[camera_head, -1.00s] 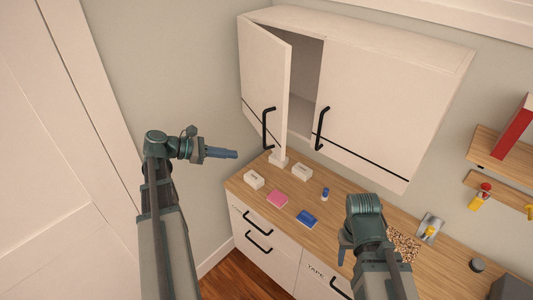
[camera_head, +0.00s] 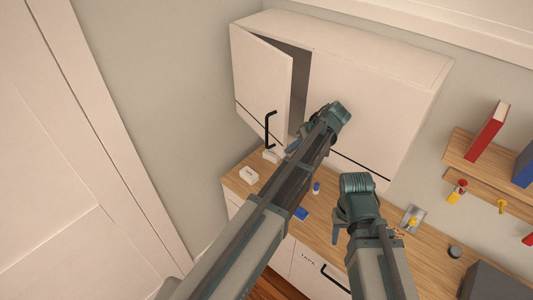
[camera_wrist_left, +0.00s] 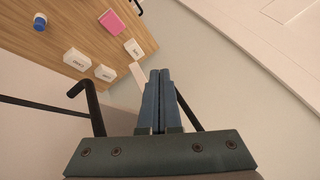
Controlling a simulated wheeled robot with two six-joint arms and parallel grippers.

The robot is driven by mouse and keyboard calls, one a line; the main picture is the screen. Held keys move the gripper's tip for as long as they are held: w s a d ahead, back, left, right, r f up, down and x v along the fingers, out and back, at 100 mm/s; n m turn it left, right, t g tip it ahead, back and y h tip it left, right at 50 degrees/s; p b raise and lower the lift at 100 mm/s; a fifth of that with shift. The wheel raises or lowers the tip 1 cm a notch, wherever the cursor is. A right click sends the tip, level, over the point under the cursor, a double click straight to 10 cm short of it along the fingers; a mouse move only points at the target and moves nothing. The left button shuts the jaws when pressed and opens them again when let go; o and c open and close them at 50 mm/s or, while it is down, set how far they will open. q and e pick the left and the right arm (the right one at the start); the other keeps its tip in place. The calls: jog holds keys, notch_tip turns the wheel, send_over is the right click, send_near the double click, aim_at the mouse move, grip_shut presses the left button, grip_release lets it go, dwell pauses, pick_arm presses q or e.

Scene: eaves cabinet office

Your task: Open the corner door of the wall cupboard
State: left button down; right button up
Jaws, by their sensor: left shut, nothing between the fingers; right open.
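The white wall cupboard (camera_head: 385,85) has a left corner door (camera_head: 262,85) standing ajar, with a dark gap beside its free edge. Its black bar handle (camera_head: 270,131) is low near that edge. My left gripper (camera_head: 291,149) is shut and empty, just right of that handle in the head view, by the gap; contact cannot be told. In the left wrist view its closed fingers (camera_wrist_left: 158,100) overlap a dark bar (camera_wrist_left: 188,110) behind them. Another black handle (camera_wrist_left: 88,104) shows at the left. My left wrist hides the right door's handle in the head view. My right gripper (camera_head: 341,228) is open over the counter.
The wooden counter (camera_head: 240,170) below carries small white boxes (camera_head: 249,175), a blue block (camera_head: 301,213) and a pink block (camera_wrist_left: 110,22). Wall shelves (camera_head: 462,148) with a red book (camera_head: 487,132) are at the right. The wall left of the cupboard is clear.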

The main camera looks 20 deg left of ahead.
pick_arm(q)
jog(key=s+a+f+b, duration=0.1)
jog(key=a+f+b, duration=0.6)
jog(key=a+b, duration=0.1)
jog(key=shift+s+a+f, duration=0.15)
jog(key=shift+s+a, duration=0.1)
jog(key=shift+a, duration=0.2)
jog(key=shift+s+a, duration=0.1)
dwell(0.6)
dwell(1.4)
